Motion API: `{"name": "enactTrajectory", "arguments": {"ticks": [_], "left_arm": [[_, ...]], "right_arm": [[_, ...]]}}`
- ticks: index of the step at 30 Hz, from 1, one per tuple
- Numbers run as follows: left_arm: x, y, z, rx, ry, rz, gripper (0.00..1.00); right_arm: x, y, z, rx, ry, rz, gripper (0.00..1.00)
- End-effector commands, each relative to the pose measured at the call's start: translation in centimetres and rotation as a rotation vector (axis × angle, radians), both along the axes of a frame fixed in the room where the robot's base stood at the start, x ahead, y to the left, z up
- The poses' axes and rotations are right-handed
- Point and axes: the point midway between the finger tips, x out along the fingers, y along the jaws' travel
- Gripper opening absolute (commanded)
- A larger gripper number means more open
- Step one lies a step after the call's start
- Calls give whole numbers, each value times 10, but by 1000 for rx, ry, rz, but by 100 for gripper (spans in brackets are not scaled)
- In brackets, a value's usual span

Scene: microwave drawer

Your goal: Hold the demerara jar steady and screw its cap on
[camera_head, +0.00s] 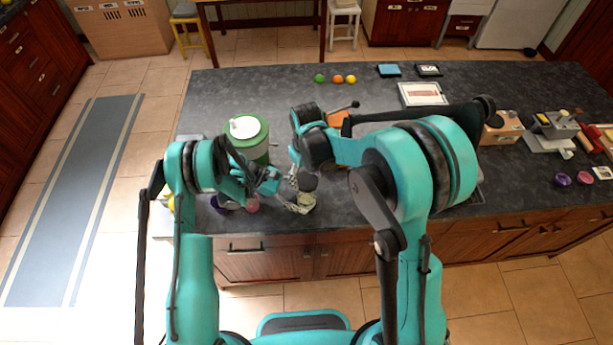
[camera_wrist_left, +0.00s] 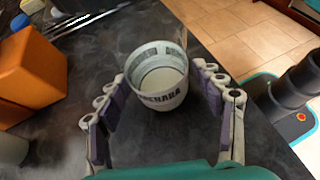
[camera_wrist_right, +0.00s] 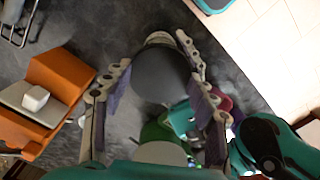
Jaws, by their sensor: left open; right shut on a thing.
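The demerara jar (camera_wrist_left: 160,82) is a white round jar with dark lettering, its mouth uncovered in the left wrist view. My left gripper (camera_wrist_left: 161,88) is open, with a finger on either side of the jar and gaps between. In the head view my left gripper (camera_head: 270,184) points right, near the counter's front edge. My right gripper (camera_wrist_right: 160,82) is shut on the round dark grey cap (camera_wrist_right: 161,76). The cap (camera_head: 308,182) also shows in the head view, right of my left gripper. Whether the cap touches the jar cannot be told.
Purple and pink bowls (camera_head: 223,203) sit by my left gripper.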

Motion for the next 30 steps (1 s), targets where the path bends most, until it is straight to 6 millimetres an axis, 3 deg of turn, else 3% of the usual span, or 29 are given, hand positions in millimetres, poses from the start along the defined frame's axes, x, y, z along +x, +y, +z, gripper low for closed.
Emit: {"name": "enactTrajectory", "arguments": {"ticks": [8,9,12,13,30], "left_arm": [[0,-1,-1,0,0,0,67],[0,-1,-1,0,0,0,65],[0,-1,-1,0,0,0,38],[0,-1,-1,0,0,0,34],[0,-1,-1,1,-1,1,34]], "right_arm": [[0,0,0,0,0,0,47],[0,0,0,0,0,0,47],[0,0,0,0,0,0,47],[0,0,0,0,0,0,47],[0,0,0,0,0,0,47]]}}
